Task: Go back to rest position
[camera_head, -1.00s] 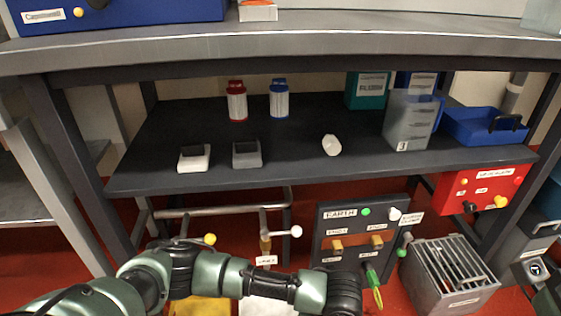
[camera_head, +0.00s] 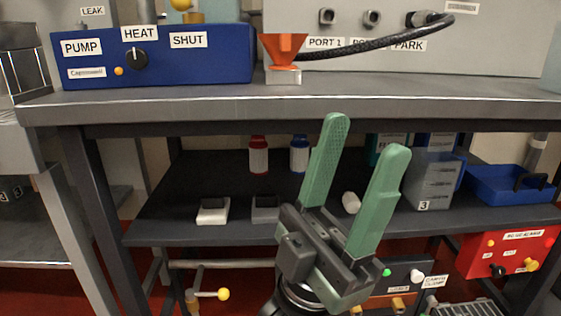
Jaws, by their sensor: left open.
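My left gripper (camera_head: 362,135) stands upright in the middle of the view, in front of the bench and its lower shelf. Its two green fingers point up and are spread apart, with nothing between them. The gripper body hides part of the shelf's front edge and the middle of the shelf. My right gripper does not show.
The steel bench top (camera_head: 180,104) carries a blue pump box (camera_head: 220,65) and an orange funnel (camera_head: 283,48). The dark shelf (camera_head: 190,180) below holds red and blue bottles, a grey container (camera_head: 430,183) and a blue tray (camera_head: 495,190). A red box (camera_head: 480,255) hangs at right.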

